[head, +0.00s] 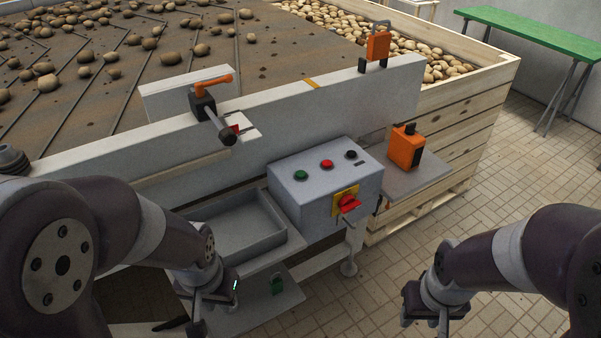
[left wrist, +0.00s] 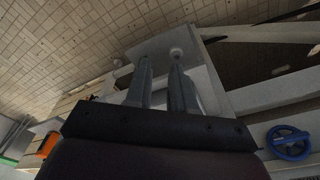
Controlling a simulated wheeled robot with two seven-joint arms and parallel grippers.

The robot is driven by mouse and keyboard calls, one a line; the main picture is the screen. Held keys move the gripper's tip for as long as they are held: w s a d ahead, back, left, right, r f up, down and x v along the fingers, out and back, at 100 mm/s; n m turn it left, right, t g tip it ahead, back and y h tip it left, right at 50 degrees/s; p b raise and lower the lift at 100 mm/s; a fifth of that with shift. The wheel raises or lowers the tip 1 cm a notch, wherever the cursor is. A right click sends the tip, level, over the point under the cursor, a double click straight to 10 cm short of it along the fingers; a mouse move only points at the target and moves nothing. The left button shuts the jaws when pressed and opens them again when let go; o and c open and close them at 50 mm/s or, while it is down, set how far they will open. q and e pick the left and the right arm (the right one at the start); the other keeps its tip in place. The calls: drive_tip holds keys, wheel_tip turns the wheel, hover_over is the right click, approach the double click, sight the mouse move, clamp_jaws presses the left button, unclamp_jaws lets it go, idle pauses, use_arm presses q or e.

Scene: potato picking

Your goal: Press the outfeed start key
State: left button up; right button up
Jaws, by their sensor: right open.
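A grey control box (head: 325,187) stands in front of the conveyor. On its top are a green key (head: 301,175), a red key (head: 327,164) and a black key (head: 351,154); no label can be read, so I cannot tell which is the outfeed start key. A red switch on a yellow plate (head: 346,201) is on its front. My left gripper (head: 207,315) is low, left of and below the box, apart from it. In the left wrist view its two fingers (left wrist: 164,82) stand apart with nothing between them. My right gripper (head: 437,318) is open and empty, right of and below the box.
A grey tray (head: 237,227) lies left of the box. An orange device (head: 405,148) stands on a shelf at right. A wooden potato crate (head: 478,98) is behind. The left wrist view shows a blue handwheel (left wrist: 289,142).

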use_arm(q)
clamp_jaws()
idle(1.3)
